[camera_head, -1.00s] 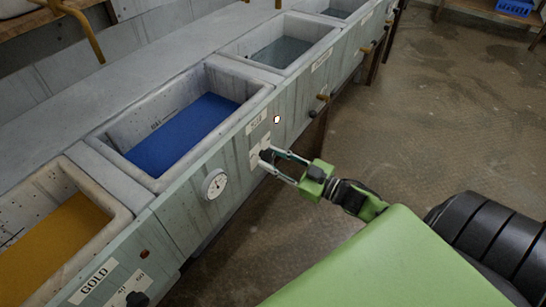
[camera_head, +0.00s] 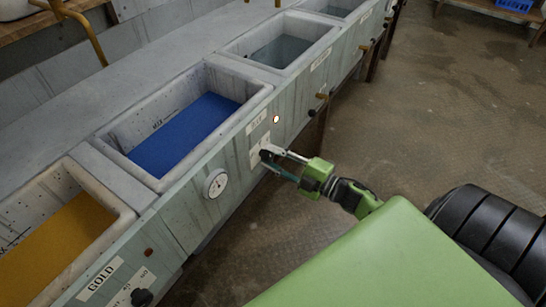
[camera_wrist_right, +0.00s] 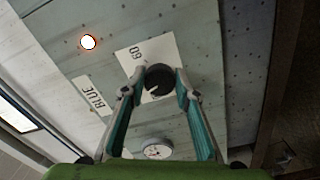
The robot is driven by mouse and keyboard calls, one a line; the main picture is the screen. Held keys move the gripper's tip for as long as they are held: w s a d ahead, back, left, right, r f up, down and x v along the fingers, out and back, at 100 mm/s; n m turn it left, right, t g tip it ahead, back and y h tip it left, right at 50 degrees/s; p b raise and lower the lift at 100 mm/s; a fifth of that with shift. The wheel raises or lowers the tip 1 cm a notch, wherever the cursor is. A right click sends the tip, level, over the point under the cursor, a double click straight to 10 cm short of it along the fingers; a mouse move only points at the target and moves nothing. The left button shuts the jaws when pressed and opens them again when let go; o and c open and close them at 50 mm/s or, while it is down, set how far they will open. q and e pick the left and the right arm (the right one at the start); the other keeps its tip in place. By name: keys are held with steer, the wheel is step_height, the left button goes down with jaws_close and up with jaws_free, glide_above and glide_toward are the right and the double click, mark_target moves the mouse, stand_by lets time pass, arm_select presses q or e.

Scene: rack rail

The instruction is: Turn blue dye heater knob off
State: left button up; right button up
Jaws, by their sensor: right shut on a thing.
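The blue dye heater knob (camera_wrist_right: 159,77) is a black knob on a white dial label marked 60 in the right wrist view. It also shows at the front panel in the head view (camera_head: 266,154), partly covered by fingers. My right gripper (camera_head: 272,156) is shut on the knob; in the right wrist view its two fingers (camera_wrist_right: 158,92) touch the knob's sides. The blue dye tank (camera_head: 185,133) is above and left of it. An indicator light (camera_head: 276,119) glows white with a reddish rim; it also shows in the right wrist view (camera_wrist_right: 88,42). My left gripper is not in view.
A round gauge (camera_head: 215,183) sits on the panel left of the knob. The gold tank (camera_head: 50,240) with its own black knob (camera_head: 141,297) is nearer at the left. A grey tank (camera_head: 283,48) is farther along. The floor at right is open.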

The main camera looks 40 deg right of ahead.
steer(key=shift+n, duration=0.9)
steer(key=shift+f+n+b, duration=0.1)
steer(key=shift+n+b, duration=0.2)
steer(key=shift+n, duration=1)
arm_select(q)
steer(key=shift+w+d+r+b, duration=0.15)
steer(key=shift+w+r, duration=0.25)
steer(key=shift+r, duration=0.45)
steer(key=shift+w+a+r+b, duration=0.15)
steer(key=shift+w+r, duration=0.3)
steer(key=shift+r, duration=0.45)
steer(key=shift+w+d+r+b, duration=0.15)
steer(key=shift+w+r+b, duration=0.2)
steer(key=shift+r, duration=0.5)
arm_select(e)
steer(key=shift+n, duration=1.9)
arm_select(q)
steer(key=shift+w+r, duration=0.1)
arm_select(e)
steer(key=o, duration=1.1)
steer(key=shift+s, duration=0.1)
steer(key=v, duration=1.2)
